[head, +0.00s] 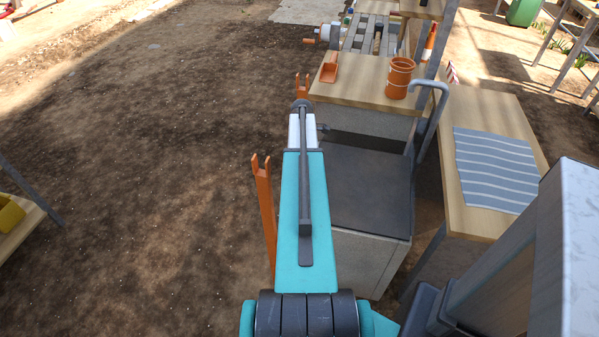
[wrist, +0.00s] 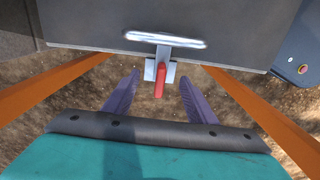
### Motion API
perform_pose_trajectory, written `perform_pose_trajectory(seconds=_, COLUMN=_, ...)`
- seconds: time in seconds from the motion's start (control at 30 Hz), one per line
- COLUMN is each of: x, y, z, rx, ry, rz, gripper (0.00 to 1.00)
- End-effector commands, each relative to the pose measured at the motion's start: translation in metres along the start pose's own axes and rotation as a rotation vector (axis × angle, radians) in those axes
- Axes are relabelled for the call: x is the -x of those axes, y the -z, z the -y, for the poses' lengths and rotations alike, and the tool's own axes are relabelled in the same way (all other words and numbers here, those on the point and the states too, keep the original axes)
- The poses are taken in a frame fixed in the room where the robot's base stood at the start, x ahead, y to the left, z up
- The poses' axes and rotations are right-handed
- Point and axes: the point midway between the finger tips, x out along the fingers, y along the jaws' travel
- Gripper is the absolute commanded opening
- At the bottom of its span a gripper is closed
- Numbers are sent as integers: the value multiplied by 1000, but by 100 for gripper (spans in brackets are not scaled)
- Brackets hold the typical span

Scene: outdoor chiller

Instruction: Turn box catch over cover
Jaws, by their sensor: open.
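In the wrist view, the red catch (wrist: 160,80) sits on a small grey metal plate (wrist: 149,70) near the edge of a dark panel that looks like the cover (wrist: 90,30). The catch points toward my gripper. A bright metal bar (wrist: 166,40) lies across the panel just beyond it. My gripper (wrist: 158,98) is open, with one purple finger on each side of the catch's line. The fingers appear short of the catch and hold nothing. In the head view, a grey box with a dark lid (head: 365,190) stands right of my arm; my fingers and the catch are not discernible.
Orange forked posts (head: 264,200) stand close to my arm's left side, and orange bars flank the fingers in the wrist view. A wooden counter with an orange pot (head: 400,78) and a side table with a striped cloth (head: 495,168) are right. Bare soil lies left.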

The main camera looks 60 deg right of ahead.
Motion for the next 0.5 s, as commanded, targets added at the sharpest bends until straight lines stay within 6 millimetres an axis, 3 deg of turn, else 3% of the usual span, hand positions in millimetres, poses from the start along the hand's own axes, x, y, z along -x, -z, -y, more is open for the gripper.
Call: perform_pose_trajectory(seconds=0.5, x=40, y=0, z=0, rx=0, ry=0, rz=0, gripper=51)
